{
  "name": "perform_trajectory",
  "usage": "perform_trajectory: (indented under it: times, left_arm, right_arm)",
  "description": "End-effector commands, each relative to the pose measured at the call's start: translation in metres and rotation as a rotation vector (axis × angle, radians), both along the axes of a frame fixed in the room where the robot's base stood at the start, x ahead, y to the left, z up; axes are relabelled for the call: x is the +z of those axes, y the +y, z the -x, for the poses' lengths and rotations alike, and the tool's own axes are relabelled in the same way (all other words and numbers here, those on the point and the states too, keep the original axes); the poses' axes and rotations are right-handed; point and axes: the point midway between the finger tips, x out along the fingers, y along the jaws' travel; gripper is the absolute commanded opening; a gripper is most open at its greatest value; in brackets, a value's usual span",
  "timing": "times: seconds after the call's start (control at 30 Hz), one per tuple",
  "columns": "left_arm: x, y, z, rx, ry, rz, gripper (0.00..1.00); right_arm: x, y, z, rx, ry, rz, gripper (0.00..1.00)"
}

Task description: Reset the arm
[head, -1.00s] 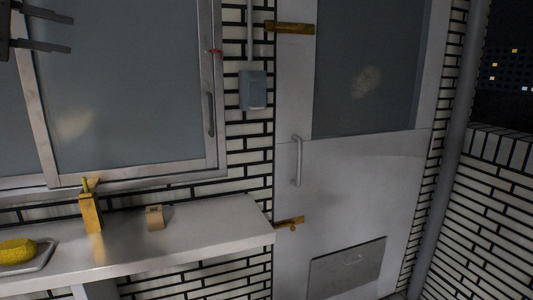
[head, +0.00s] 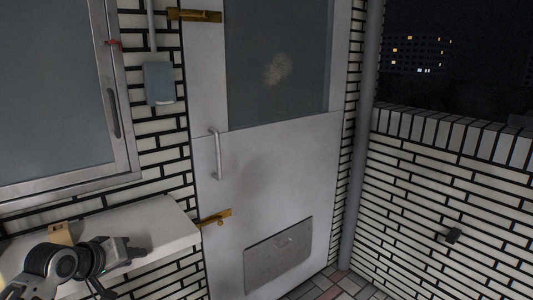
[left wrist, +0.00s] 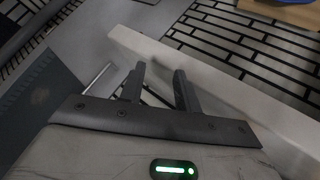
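My left arm (head: 85,262) reaches in at the lower left of the head view, over the counter. Its finger ends are hard to make out there. In the left wrist view my left gripper (left wrist: 158,80) shows two dark fingers standing apart with nothing between them. A pale ledge runs behind the fingers in that view. My right gripper is in neither view. No hangers can be seen.
The pale counter (head: 165,222) stands under the window (head: 50,90), with a tan object (head: 62,233) partly hidden by my arm. A grey door (head: 240,170) with a handle and brass latches is ahead. A brick parapet (head: 440,190) is on the right.

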Motion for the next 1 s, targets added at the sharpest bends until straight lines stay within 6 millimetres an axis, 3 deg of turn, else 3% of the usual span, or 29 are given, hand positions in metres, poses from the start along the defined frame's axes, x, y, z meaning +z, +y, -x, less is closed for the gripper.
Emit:
perform_trajectory:
  times: [0.03, 0.1, 0.2, 0.33, 0.4, 0.5, 0.6, 0.7, 1.0]
  left_arm:
    - [-0.039, -0.021, 0.019, -0.042, 0.013, -0.041, 0.33]
    - [-0.080, -0.045, 0.045, -0.098, 0.008, -0.107, 0.33]
    - [-0.130, -0.080, 0.092, -0.181, -0.007, -0.196, 0.33]
    - [-0.173, -0.126, 0.162, -0.284, -0.040, -0.300, 0.33]
    - [-0.185, -0.146, 0.197, -0.328, -0.063, -0.352, 0.33]
    - [-0.191, -0.166, 0.234, -0.374, -0.091, -0.413, 0.33]
    - [-0.192, -0.177, 0.257, -0.401, -0.110, -0.452, 0.33]
    - [-0.192, -0.182, 0.266, -0.414, -0.118, -0.472, 0.33]
    - [-0.192, -0.182, 0.266, -0.414, -0.118, -0.472, 0.33]
  right_arm:
    - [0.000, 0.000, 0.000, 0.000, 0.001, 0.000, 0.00]
    - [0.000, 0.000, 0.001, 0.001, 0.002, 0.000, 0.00]
    - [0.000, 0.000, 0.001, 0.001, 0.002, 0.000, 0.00]
    - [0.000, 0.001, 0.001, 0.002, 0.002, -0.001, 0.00]
    - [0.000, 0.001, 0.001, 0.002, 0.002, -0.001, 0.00]
    - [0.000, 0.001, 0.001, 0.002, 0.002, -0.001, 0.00]
    - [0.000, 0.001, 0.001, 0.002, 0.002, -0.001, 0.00]
    - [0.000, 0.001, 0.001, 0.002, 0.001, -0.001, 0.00]
    - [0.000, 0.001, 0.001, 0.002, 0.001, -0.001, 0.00]
